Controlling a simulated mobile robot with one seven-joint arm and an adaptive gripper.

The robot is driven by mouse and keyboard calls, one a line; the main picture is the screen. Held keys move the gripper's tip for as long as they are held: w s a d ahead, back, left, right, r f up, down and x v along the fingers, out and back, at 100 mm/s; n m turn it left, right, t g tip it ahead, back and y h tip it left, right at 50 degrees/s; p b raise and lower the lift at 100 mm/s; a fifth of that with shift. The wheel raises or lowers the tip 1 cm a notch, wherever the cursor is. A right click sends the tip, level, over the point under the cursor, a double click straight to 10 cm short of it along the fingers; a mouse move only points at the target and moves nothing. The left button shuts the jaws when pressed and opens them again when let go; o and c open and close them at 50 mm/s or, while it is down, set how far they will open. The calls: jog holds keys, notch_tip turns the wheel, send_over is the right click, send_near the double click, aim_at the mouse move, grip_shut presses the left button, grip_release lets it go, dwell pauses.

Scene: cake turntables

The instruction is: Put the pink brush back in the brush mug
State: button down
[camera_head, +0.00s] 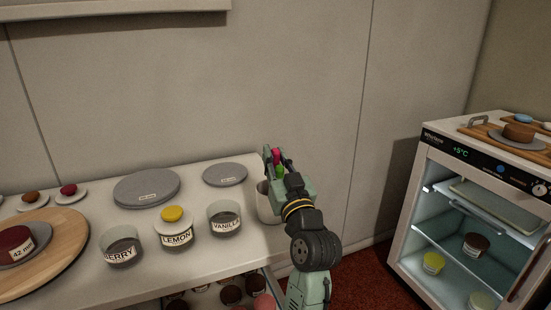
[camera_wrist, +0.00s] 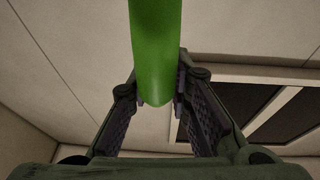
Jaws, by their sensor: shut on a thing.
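A pink brush (camera_head: 276,155) shows between the fingers at the tip of my gripper (camera_head: 273,160) in the head view. A green handle-like thing (camera_head: 279,170) shows just below the pink. In the wrist view a green rounded handle (camera_wrist: 158,50) fills the space between the fingers of my gripper (camera_wrist: 160,98), and no pink shows there. I cannot tell whether pink and green are one brush or two. My gripper is shut on a brush, above the pale mug (camera_head: 267,205). My arm hides much of the mug and its mouth.
Glass jars labelled berry (camera_head: 121,246), lemon (camera_head: 176,230) and vanilla (camera_head: 224,218) stand left of the mug on the white counter (camera_head: 215,262). Two grey turntables (camera_head: 146,187) (camera_head: 225,174) lie behind them. An open-fronted cooler (camera_head: 410,230) stands at the right. The wall is close behind.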

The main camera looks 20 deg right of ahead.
jog(key=shift+f, duration=0.5)
jog(key=shift+r, duration=0.1)
jog(key=c, duration=1.4)
grip_release()
notch_tip(320, 180, up, 10)
jog(key=p, duration=0.7)
